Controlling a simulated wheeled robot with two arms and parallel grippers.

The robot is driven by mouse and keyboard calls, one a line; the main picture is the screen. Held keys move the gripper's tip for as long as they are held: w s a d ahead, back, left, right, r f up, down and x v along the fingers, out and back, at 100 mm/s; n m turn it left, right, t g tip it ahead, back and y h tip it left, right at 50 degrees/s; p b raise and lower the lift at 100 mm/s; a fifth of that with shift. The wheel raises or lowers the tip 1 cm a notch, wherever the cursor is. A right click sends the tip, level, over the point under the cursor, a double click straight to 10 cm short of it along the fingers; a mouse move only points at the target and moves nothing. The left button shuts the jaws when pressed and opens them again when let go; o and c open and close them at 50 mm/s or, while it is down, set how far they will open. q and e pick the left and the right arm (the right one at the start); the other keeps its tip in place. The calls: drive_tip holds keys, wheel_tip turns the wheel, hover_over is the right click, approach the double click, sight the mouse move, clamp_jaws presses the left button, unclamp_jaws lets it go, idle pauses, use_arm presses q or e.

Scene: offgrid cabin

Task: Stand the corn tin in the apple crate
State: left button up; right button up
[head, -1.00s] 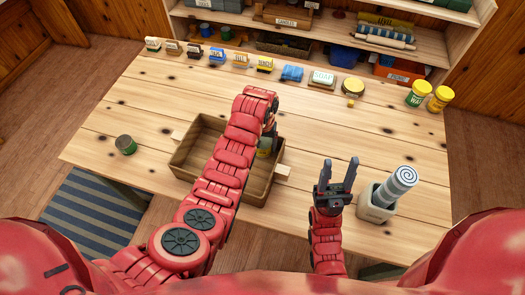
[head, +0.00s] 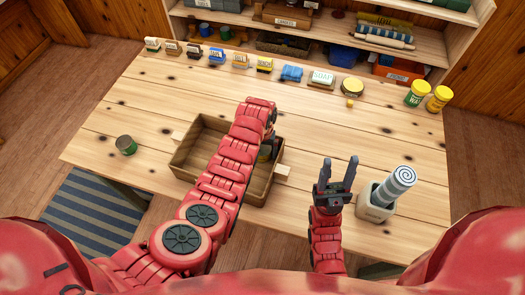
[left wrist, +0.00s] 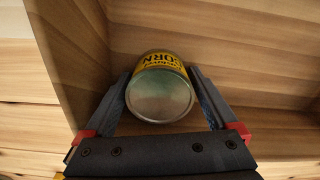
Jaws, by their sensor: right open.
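The corn tin (left wrist: 162,92) has a yellow label and a bare metal end that faces the left wrist camera. My left gripper (left wrist: 161,72) has a finger close against each side of it and looks shut on it. In the head view my left gripper (head: 268,147) reaches down inside the right part of the wooden apple crate (head: 257,190), and the tin is mostly hidden there. The tin's underside is hidden, so I cannot tell whether it touches the crate floor. My right gripper (head: 338,168) is open and empty, right of the crate.
A green tin (head: 126,145) stands left of the crate. A grey holder (head: 376,207) with a spiral-topped roll stands right of my right gripper. Several small labelled items and two yellow-lidded jars (head: 417,94) line the back. The table between is mostly clear.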

sight(263, 147)
use_arm(q)
drive_tip(key=shift+o, duration=0.2)
drive_tip(key=shift+r, duration=0.35)
wheel_tip(263, 147, up, 8)
drive_tip(key=shift+w+f+b, duration=0.1)
drive_tip(key=shift+b, duration=0.95)
wheel_tip(263, 147, up, 3)
drive_tip(key=shift+r+p, duration=0.1)
drive_tip(key=shift+p, duration=1.1)
drive_tip(key=shift+r+p, duration=0.3)
drive_tip(key=shift+r, duration=0.05)
drive_tip(key=shift+f, duration=0.1)
drive_tip(key=shift+s, duration=0.25)
